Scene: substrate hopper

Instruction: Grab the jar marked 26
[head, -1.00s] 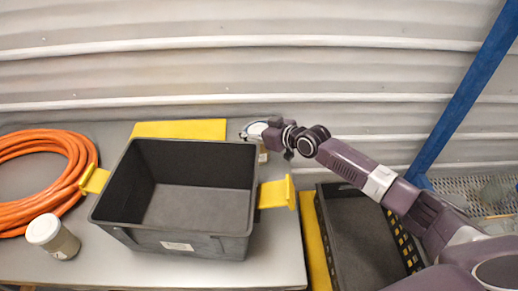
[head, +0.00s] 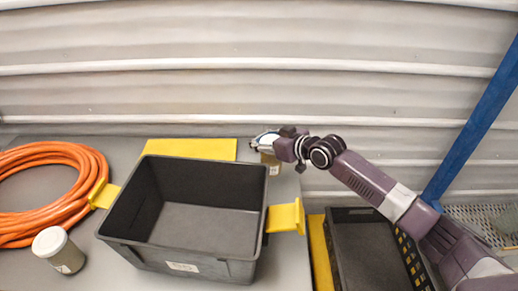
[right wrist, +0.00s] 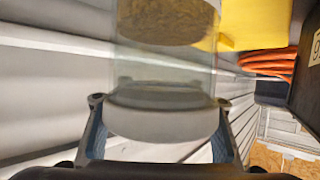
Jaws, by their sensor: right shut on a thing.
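A clear jar with a pale lid and brown contents is between the fingers of my right gripper (head: 267,141), behind the crate's right back corner. The jar (head: 271,163) shows in the head view partly hidden by the gripper. In the right wrist view the same jar (right wrist: 163,122) fills the middle, with a finger of my right gripper (right wrist: 160,103) on each side of its lid. The gripper is shut on it. I cannot read any number on it. Another jar (head: 58,249) with a white lid stands at the left front. My left gripper is not in view.
A dark grey crate (head: 180,249) with yellow side handles stands on the grey table. An orange hose coil (head: 85,170) lies left of it. A yellow sheet (head: 200,148) lies behind it. A black tray (head: 352,215) and a blue post (head: 470,125) are at right.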

